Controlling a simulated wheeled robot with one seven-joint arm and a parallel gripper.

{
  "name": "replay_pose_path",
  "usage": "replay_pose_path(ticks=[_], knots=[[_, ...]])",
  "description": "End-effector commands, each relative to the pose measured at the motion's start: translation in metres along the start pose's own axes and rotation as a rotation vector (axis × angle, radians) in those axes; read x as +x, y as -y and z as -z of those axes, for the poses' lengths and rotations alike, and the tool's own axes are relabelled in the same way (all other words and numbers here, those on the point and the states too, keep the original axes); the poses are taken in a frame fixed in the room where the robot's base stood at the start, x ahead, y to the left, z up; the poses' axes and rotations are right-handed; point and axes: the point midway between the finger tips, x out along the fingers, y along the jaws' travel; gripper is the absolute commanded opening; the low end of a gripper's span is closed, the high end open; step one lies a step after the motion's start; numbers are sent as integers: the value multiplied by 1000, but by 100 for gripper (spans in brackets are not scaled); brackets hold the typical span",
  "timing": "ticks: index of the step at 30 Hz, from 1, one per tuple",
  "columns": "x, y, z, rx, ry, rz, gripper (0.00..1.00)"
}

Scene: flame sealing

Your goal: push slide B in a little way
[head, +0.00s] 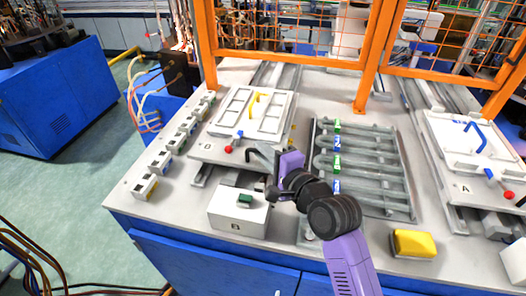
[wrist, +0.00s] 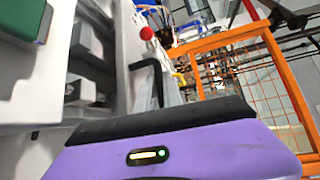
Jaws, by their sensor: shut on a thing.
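Slide B (head: 222,147) is a pale plate on rails at the table's left, bearing a white frame (head: 235,110) with a yellow curved piece on it. A red knob (head: 229,149) sits at its front edge; it also shows in the wrist view (wrist: 147,33). A dark bent handle (wrist: 156,80) stands at the slide's front right. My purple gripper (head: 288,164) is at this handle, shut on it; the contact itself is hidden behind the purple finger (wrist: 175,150). The control box (head: 238,218), marked B, with a green button (head: 245,199), stands in front of the slide.
A bank of grey tubes (head: 365,165) with green and blue tags lies right of my gripper. Slide A (head: 478,160) is at the far right. A yellow block (head: 414,243) lies near the front edge. An orange mesh guard (head: 290,35) stands behind.

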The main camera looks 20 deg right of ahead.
Motion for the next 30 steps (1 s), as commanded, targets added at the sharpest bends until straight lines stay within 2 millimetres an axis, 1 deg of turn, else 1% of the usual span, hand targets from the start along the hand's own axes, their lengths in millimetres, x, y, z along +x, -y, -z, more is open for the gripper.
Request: replay_pose_path(ticks=[14, 17, 20, 27, 30], knots=[[0, -2, 1, 1, -1, -3, 0], [3, -1, 4, 1, -2, -3, 0], [13, 1, 14, 2, -4, -1, 0], [49, 10, 49, 2, -2, -2, 0], [59, 13, 59, 1, -1, -3, 0]])
